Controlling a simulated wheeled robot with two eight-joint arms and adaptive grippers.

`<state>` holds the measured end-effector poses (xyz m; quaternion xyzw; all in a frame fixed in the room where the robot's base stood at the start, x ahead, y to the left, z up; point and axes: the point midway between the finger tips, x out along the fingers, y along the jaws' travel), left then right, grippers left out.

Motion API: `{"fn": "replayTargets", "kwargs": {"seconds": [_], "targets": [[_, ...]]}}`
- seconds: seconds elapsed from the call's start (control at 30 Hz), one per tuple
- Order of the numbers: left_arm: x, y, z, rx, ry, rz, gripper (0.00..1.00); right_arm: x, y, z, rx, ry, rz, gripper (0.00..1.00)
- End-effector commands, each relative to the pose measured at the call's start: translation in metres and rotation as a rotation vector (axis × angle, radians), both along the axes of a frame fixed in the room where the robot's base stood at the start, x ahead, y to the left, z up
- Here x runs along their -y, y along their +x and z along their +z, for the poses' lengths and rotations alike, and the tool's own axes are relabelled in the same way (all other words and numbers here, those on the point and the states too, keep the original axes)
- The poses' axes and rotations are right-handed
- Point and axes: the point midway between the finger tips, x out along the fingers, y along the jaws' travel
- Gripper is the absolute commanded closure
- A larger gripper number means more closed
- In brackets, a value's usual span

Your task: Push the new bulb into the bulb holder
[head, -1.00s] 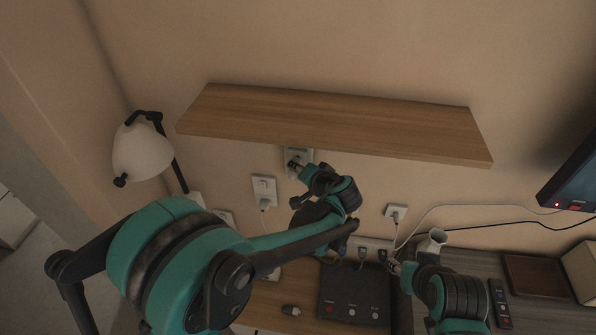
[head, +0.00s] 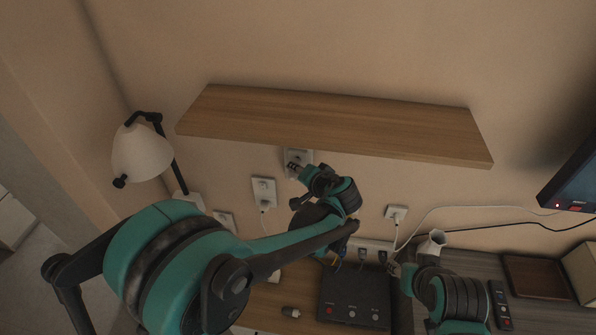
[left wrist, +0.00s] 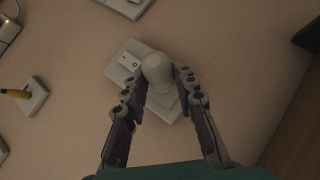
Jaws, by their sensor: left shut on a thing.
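In the left wrist view, a pale, round-topped bulb (left wrist: 157,68) sits between the two fingers of my left gripper (left wrist: 160,76), which is shut on it. Behind it is a pale wall plate (left wrist: 122,66) with a switch, the likely bulb holder; the bulb covers its middle, so I cannot tell whether the bulb is seated. In the head view, my left gripper (head: 294,166) is at the wall plate (head: 304,156) just below the shelf; the bulb is hard to make out there. My right gripper (head: 396,270) is low at the right, its fingers too small to judge.
A wooden shelf (head: 330,122) juts out just above my left gripper. Wall sockets (head: 264,188) with plugs and cables lie below. A small bulb-like object (head: 291,312) lies beside a dark control box (head: 355,298). A white cup-like object (head: 436,240) stands near my right gripper.

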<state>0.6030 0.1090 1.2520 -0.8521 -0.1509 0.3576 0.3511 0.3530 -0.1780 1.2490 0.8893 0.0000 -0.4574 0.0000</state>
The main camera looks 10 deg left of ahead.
Motion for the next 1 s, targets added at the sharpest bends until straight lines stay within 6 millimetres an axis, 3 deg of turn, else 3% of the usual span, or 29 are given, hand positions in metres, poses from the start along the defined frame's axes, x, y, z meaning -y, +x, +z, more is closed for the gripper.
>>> {"fn": "replayTargets", "kwargs": {"seconds": [1.0], "targets": [[0.0,0.007,0.0,0.0,0.0,0.0,1.0,0.0,0.0,-0.004,0.0,0.0,0.0,0.6]]}}
